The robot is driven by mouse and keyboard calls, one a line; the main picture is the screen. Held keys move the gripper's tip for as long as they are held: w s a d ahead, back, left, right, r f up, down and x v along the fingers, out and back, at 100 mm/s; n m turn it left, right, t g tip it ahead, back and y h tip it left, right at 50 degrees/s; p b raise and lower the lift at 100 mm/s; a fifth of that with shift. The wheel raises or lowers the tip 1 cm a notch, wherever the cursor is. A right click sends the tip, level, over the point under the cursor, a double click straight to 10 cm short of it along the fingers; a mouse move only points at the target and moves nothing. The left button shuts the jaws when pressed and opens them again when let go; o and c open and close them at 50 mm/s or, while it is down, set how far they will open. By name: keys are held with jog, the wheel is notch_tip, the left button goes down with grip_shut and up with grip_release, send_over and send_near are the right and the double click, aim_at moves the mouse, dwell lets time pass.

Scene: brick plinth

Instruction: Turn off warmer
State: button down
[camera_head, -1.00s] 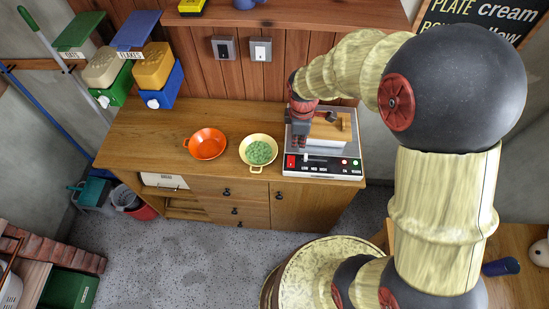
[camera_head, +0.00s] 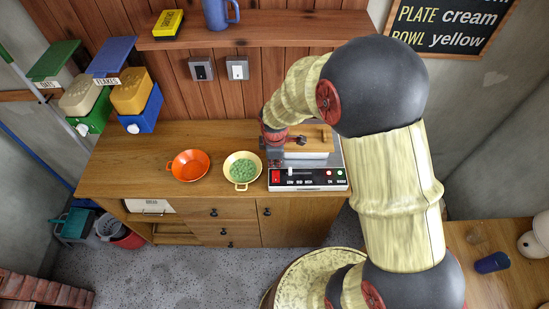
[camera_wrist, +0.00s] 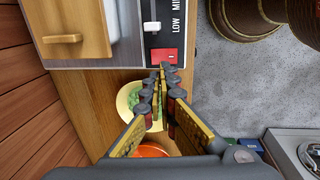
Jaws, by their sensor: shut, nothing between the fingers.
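The warmer (camera_head: 308,186) stands at the right end of the wooden counter, with a wooden-topped box on its plate. Its front panel carries a red rocker switch (camera_head: 275,176) at the left, a slider knob (camera_head: 291,171) near LOW, and red and green lamps at the right. The switch (camera_wrist: 164,56) and slider (camera_wrist: 152,26) also show in the wrist view. My gripper (camera_head: 275,161) is shut and empty above the switch. In the wrist view its fingertips (camera_wrist: 165,67) are at the switch's edge; I cannot tell whether they touch it.
A yellow bowl of green food (camera_head: 242,170) and an orange bowl (camera_head: 188,165) stand left of the warmer. Two wall switches (camera_head: 237,68) are above the counter. Several food dispensers (camera_head: 140,105) hang at the left. A round stool (camera_head: 300,282) stands in front.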

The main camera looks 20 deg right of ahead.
aim_at(275, 174)
jog(key=f, duration=0.5)
jog(key=w+f, duration=0.1)
jog(key=f, duration=0.2)
jog(key=shift+d+b, duration=0.2)
jog(key=shift+b, duration=0.1)
jog(key=shift+p, duration=0.35)
